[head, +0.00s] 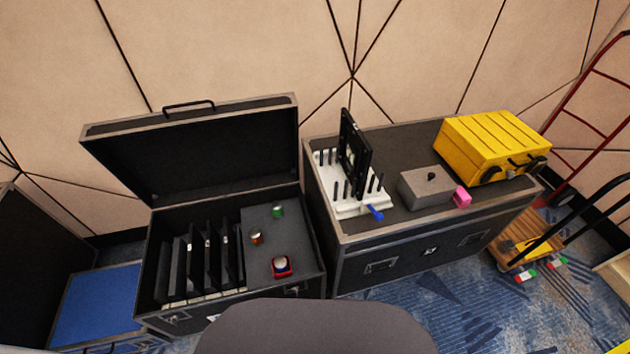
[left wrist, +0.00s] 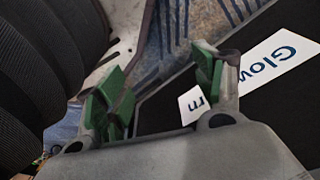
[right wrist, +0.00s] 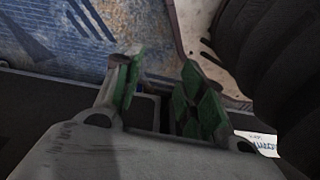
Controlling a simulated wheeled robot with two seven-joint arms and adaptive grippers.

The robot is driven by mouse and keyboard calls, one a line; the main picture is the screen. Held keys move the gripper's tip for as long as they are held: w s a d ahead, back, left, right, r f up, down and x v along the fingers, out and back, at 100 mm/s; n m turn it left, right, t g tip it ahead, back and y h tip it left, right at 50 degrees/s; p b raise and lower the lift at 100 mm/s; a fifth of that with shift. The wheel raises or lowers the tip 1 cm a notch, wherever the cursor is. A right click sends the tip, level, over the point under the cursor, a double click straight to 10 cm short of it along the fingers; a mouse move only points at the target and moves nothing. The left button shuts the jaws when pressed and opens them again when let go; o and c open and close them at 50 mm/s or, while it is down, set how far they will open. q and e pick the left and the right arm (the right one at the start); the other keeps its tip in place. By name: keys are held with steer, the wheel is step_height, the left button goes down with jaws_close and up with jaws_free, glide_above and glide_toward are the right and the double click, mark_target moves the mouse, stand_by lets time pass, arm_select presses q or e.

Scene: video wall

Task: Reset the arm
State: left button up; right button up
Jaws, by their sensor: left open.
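My left gripper (left wrist: 160,84) shows in the left wrist view with its two green-padded fingers spread apart and nothing between them. Patterned carpet and a dark surface with white lettered labels lie beyond it. My right gripper (right wrist: 158,82) shows in the right wrist view, its green-padded fingers also apart and empty. A dark case-like surface and blue carpet lie behind it. Neither gripper nor arm shows in the head view, so their places relative to the cases cannot be told there.
An open black case (head: 310,240) holds upright dark panels (head: 205,262) and small cans. A closed case (head: 400,245) to its right bears a white rack (head: 350,208), a grey box (head: 425,188) and a yellow toolbox (head: 490,147). A red hand truck (head: 590,130) stands at right.

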arm_select(q)
steer(key=s+a+r+p, duration=0.1)
steer(key=s+a+p, duration=0.1)
steer(key=s+p, duration=0.4)
steer(key=s+a+r+p, duration=0.2)
steer(key=s+p, duration=0.4)
steer(key=s, duration=0.2)
steer(key=shift+s+a+g+p, duration=0.25)
steer(key=shift+a+g+p, duration=0.05)
steer(key=shift+a+g, duration=0.1)
arm_select(e)
steer(key=s+d+r, duration=0.1)
steer(key=s+d, duration=0.1)
steer(key=s, duration=0.5)
steer(key=s+d+r, duration=0.2)
steer(key=s, duration=0.5)
steer(key=shift+s+d+g, duration=0.25)
steer(key=shift+d+g, duration=0.15)
